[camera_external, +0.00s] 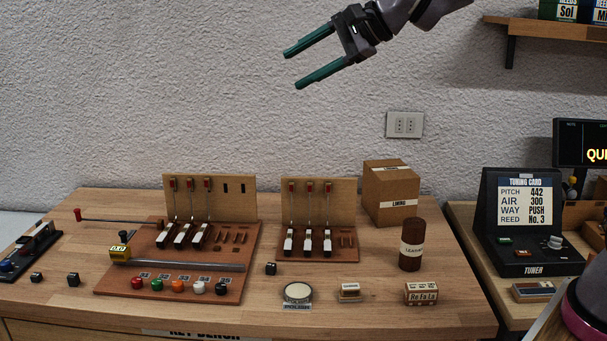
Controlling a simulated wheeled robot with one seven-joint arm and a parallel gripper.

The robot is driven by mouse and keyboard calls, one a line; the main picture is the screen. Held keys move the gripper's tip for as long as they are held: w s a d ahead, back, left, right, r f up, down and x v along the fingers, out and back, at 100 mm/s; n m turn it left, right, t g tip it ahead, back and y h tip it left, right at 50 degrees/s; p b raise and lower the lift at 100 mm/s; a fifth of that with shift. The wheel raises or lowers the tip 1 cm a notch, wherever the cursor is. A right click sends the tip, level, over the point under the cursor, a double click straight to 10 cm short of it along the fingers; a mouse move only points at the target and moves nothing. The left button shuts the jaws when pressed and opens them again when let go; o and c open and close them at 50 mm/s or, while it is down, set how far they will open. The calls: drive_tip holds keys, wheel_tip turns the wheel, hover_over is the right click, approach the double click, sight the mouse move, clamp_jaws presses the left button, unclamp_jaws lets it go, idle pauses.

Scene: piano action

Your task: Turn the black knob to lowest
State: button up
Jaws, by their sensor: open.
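A small round black knob (221,288) stands at the right end of a row of coloured knobs along the front edge of the brown wooden board (120,283). It is too small to read its setting. My gripper (291,70) is open and empty, high in front of the wall, with its two green fingers pointing left and slightly down. It is far above the bench and well clear of the knob.
A metal rail (190,266) crosses the board behind the knobs. Upright panels with levers (318,192) stand behind. A cardboard box (390,195), a brown cylinder (411,250) and the tuner (520,265) stand to the right. The air between gripper and bench looks free.

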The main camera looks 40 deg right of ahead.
drive_tip(key=w+a+f+m, duration=0.4)
drive_tip(key=w+f+m, duration=0.1)
drive_tip(key=w, duration=0.2)
drive_tip(key=m+g+h, duration=0.2)
drive_tip(key=m+h, duration=0.2)
drive_tip(key=m, duration=0.5)
hover_over(225, 280)
drive_tip(key=s+d, duration=0.1)
drive_tip(key=d, duration=0.2)
wheel_tip(225, 280, down, 17)
drive_tip(key=a+f+m+g, duration=0.1)
drive_tip(key=f, duration=0.7)
drive_tip(key=a+f+m+g+h, duration=0.1)
drive_tip(key=f+m, duration=0.1)
drive_tip(key=f, duration=0.6)
drive_tip(key=a+f+m+g, duration=0.1)
drive_tip(key=f+m+g, duration=0.1)
drive_tip(key=f, duration=0.6)
drive_tip(key=shift+w+f, duration=0.1)
drive_tip(key=shift+w, duration=0.05)
drive_tip(key=shift+c, duration=0.4)
clamp_jaws()
